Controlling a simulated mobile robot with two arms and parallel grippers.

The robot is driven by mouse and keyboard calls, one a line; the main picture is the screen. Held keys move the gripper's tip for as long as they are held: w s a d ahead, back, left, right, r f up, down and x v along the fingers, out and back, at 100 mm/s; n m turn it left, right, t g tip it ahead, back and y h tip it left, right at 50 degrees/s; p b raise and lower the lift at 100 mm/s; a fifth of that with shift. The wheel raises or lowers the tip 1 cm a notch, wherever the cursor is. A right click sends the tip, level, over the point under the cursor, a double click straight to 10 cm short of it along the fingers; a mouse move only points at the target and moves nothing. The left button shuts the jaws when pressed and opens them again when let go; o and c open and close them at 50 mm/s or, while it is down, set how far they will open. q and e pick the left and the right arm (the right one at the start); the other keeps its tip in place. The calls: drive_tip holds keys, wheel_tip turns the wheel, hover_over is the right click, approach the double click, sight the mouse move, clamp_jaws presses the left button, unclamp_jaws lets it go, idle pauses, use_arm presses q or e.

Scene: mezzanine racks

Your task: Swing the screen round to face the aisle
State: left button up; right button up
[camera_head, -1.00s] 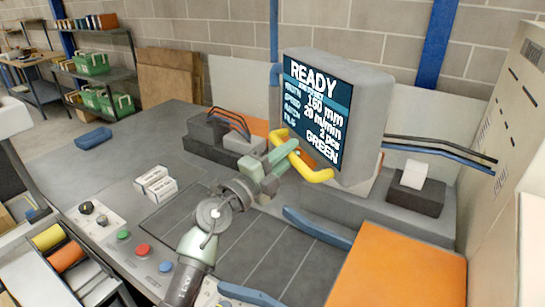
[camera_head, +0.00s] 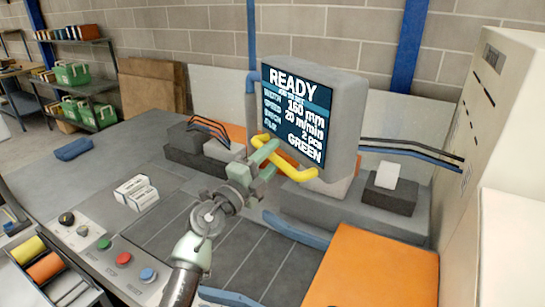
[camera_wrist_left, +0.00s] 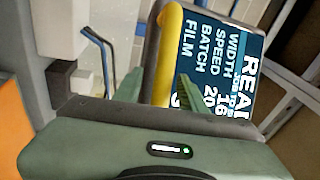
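The screen (camera_head: 296,112) is a grey box with a blue display reading READY, standing at the back of the bench. Its display faces the front left of the head view. A yellow bar handle (camera_head: 299,172) runs across its lower front. My left gripper (camera_head: 266,160) is at the left part of this handle. In the left wrist view the yellow handle (camera_wrist_left: 164,60) lies between the two green fingers, with a gap showing beside the left finger, so the gripper looks open around it. Contact cannot be told. My right gripper is out of view.
Dark and blue cables (camera_head: 415,150) run from the screen's right to a beige cabinet (camera_head: 480,130). White boxes (camera_head: 136,192), push buttons (camera_head: 124,258) and an orange panel (camera_head: 375,270) are on the bench. A blue pipe (camera_head: 252,85) rises behind the screen.

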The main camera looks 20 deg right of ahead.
use_arm(q)
drive_tip(key=shift+r, duration=0.1)
drive_tip(key=v, duration=0.7)
drive_tip(key=shift+s+a, duration=0.2)
drive_tip(key=shift+a, duration=0.15)
